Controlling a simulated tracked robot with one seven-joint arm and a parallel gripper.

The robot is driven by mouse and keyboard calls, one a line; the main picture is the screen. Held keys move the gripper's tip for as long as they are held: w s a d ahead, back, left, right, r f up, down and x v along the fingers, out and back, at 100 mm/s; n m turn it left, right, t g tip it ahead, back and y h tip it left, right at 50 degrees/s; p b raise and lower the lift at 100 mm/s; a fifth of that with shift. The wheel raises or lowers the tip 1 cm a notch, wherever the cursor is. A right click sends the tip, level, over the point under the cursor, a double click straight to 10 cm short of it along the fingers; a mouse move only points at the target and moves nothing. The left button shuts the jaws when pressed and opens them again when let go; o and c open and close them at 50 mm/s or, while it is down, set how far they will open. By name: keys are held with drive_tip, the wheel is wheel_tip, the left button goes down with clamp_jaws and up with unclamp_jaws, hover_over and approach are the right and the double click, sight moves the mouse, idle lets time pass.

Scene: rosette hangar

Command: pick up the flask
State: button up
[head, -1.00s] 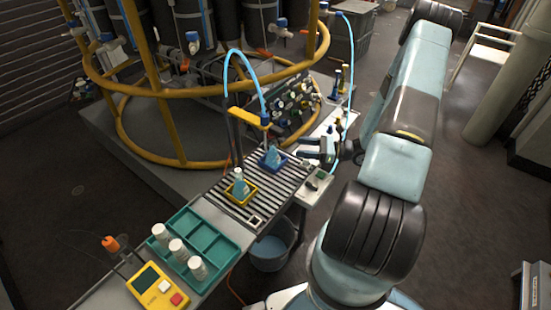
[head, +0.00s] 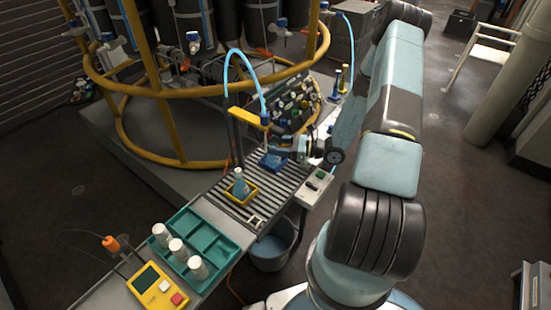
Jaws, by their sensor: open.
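A light blue flask with a conical body, seen clearly in the earlier head view, is now mostly hidden behind my gripper (head: 274,151). It stands in a small blue tray (head: 269,165) on the slatted rack. My gripper is open and reaches in from the right, with its fingers at the flask. I cannot tell whether they touch it.
A yellow-topped post with a curved blue hose (head: 229,62) rises just behind the blue tray. A teal divided tray (head: 213,238) with several white cups and a yellow meter (head: 157,289) occupy the near bench. A control box (head: 316,184) sits right of the rack.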

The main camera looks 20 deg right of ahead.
sight(270, 144)
drive_tip(key=x, duration=0.3)
drive_tip(key=shift+w+a, duration=0.2)
drive_tip(key=shift+a, duration=0.1)
clamp_jaws()
idle(0.5)
